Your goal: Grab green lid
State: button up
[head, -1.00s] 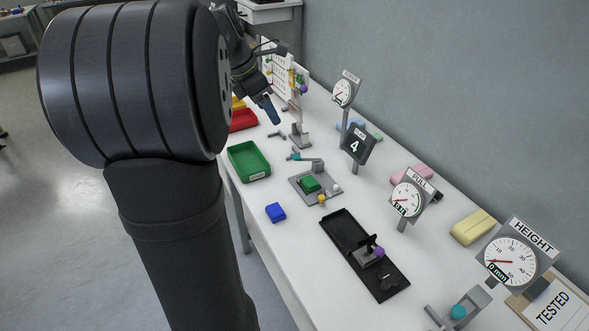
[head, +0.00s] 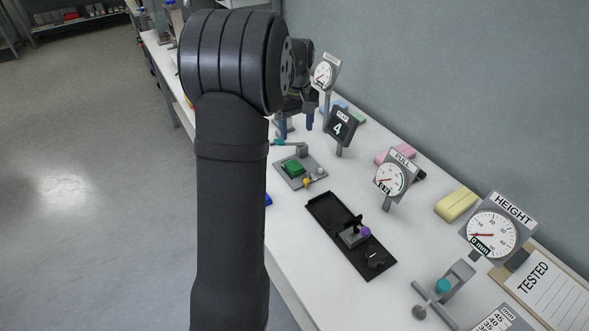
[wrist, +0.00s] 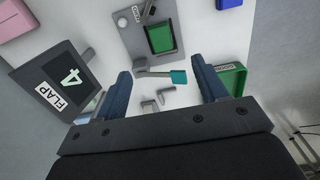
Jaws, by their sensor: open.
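A green block-like piece (head: 293,168), the only thing I see that could be the green lid, sits on a grey fixture plate (head: 313,178). In the wrist view the green piece (wrist: 161,37) is at the top centre, beyond my fingertips and apart from them. My gripper (wrist: 160,76) is open, with one blue finger on each side and nothing held between them. In the head view my gripper (head: 297,122) hangs beyond the fixture, partly hidden by my arm. A teal-tipped lever (wrist: 178,77) appears between the fingers in the wrist view.
A "FLAP" display reading 4 (head: 341,127) stands right of the gripper. A green tray (wrist: 232,79) is beside the right finger in the wrist view. A black tray (head: 325,212) and PULL gauge (head: 390,179) stand nearer. Bare bench lies between fixture and black tray.

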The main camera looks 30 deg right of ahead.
send_over(296, 167)
jog(key=f, duration=1)
jog(key=shift+s+a, duration=0.1)
jog(key=shift+s, duration=0.1)
jog(key=shift+w+f, duration=0.15)
jog(key=shift+f, duration=1.1)
jog(key=shift+w+f, duration=0.15)
jog(key=shift+f, duration=1.1)
jog(key=c, duration=1)
